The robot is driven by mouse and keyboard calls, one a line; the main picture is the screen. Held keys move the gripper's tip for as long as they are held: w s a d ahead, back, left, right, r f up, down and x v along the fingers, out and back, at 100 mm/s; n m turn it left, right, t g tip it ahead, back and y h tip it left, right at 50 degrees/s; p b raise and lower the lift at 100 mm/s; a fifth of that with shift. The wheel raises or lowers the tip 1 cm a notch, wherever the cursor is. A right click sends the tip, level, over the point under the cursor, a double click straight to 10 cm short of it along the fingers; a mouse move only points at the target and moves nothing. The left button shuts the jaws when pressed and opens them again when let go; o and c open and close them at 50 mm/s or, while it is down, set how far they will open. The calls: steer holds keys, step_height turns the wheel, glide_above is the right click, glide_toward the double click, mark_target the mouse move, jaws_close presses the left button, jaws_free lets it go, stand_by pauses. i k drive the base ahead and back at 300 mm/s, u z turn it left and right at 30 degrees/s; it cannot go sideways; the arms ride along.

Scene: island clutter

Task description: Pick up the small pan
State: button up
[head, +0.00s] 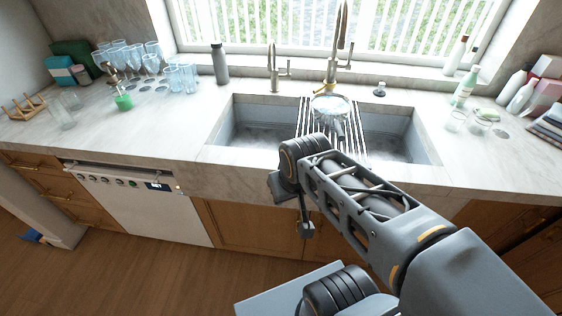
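A round, shiny, shallow item (330,107) rests on the slatted rack over the sink, below the tall tap. It may be the small pan, but its shape is too small and bright to be sure. No other pan is plain in the head view. My arm reaches from the lower right toward the counter's front. My gripper (306,229) hangs down in front of the cabinet doors, below the counter edge and well apart from the round item. It is small and dark here, and its fingers cannot be told open or shut.
The sink (255,135) is set into the marble counter (180,125), with the rack (352,135) across it. Glasses (150,62) and a grey bottle (220,63) stand left. A green bottle (465,88) stands right. Two taps rise behind the sink. Counter front left is clear.

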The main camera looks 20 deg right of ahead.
mark_target(324, 117)
steer(key=u, duration=1.2)
steer(key=i, duration=0.95)
steer(key=z, duration=2.65)
steer(key=k, duration=0.5)
steer(key=z, duration=0.4)
steer(key=i, duration=0.6)
steer(key=u, duration=1.45)
